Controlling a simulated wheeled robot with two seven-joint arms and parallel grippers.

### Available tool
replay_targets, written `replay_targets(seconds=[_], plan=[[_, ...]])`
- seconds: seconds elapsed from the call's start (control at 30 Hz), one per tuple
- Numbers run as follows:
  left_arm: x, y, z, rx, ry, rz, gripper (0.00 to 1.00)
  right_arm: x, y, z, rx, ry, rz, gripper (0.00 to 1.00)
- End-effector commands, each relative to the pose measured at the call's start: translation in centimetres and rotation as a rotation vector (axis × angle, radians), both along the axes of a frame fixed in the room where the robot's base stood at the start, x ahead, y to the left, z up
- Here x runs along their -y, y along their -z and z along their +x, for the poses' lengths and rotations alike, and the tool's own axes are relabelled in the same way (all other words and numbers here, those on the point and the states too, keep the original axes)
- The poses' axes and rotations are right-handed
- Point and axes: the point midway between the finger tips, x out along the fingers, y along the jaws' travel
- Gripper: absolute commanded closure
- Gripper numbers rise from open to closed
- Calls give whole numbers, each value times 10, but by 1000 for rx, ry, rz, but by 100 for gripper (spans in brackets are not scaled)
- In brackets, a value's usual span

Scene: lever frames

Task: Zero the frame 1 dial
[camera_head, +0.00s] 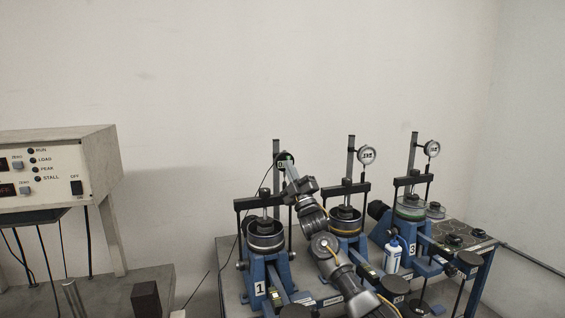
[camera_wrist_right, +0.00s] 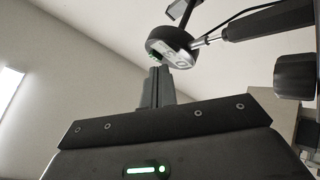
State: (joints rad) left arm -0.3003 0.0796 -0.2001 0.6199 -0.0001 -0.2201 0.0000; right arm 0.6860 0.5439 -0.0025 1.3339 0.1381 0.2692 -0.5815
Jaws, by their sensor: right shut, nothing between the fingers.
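The frame 1 dial (camera_head: 283,158) is a small round dark gauge with a lit green display, on the post of the blue lever frame marked 1 (camera_head: 257,272). My right gripper (camera_head: 289,168) is shut and empty, its fingertips at the dial's face and partly covering it. In the right wrist view the dial (camera_wrist_right: 172,46) appears from below, tilted, and the gripper's closed fingertips (camera_wrist_right: 155,78) point up at its near edge. I cannot tell whether they touch. The dial's reading is not legible. My left gripper is not in view.
Frame 2's dial (camera_head: 366,155) and frame 3's dial (camera_head: 432,148) stand to the right on similar blue frames. A white bottle (camera_head: 393,255) stands before frame 3. A control box (camera_head: 62,165) with ZERO buttons is at left. A dark cable runs beside frame 1.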

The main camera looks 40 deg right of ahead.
Motion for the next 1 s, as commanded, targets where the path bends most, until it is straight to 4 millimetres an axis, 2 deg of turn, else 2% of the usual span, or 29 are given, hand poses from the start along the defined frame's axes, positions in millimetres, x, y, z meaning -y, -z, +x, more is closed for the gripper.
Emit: replay_targets(seconds=[0.5,1.0], plan=[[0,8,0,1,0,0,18,3,1,8,0,0,0,100],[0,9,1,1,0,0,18,3,-1,10,1,0,0,100]])
